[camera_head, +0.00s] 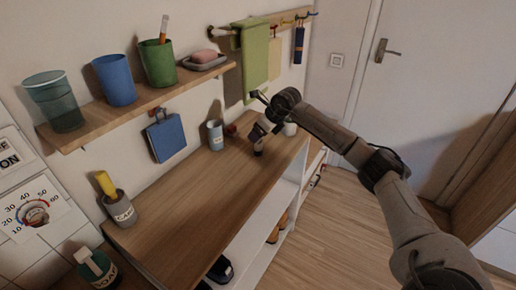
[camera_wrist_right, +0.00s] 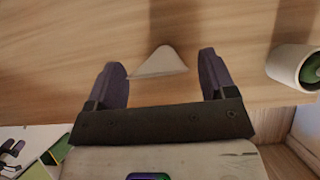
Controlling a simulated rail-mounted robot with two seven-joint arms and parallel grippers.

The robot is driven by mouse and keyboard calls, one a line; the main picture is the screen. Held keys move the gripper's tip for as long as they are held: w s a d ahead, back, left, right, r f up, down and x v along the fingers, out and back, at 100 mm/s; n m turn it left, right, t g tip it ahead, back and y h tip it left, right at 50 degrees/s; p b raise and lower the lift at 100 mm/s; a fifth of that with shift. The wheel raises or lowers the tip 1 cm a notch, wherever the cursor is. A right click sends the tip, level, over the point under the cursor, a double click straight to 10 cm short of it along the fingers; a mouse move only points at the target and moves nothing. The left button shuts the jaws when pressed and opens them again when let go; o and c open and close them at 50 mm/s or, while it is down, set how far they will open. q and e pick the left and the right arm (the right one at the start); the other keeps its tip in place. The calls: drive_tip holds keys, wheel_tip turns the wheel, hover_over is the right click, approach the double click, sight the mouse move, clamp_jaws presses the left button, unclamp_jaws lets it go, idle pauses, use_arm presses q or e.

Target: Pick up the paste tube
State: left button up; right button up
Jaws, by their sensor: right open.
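A pale wedge-shaped thing (camera_wrist_right: 160,64), which looks like the paste tube, is on the wooden counter (camera_wrist_right: 55,45) in the right wrist view. It shows between the two dark fingers of my right gripper (camera_wrist_right: 162,76), with a gap to each finger. My right gripper is open and points down at the counter. In the head view my right gripper (camera_head: 258,143) is low over the far part of the counter; the tube cannot be made out there. My left gripper is not in view.
A white cup (camera_head: 290,129), green inside in the wrist view (camera_wrist_right: 290,66), stands right of the gripper. A grey-blue cup (camera_head: 215,136) and a red item (camera_head: 230,130) stand to its left. A wall shelf (camera_head: 140,104) with cups overhangs the counter. The counter's middle is clear.

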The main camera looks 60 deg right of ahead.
drive_tip(key=shift+w+f, duration=0.25)
drive_tip(key=shift+f, duration=0.15)
drive_tip(key=shift+c, duration=0.2)
drive_tip(key=c, duration=1.2)
drive_tip(key=shift+o, duration=0.2)
drive_tip(key=shift+r, duration=0.1)
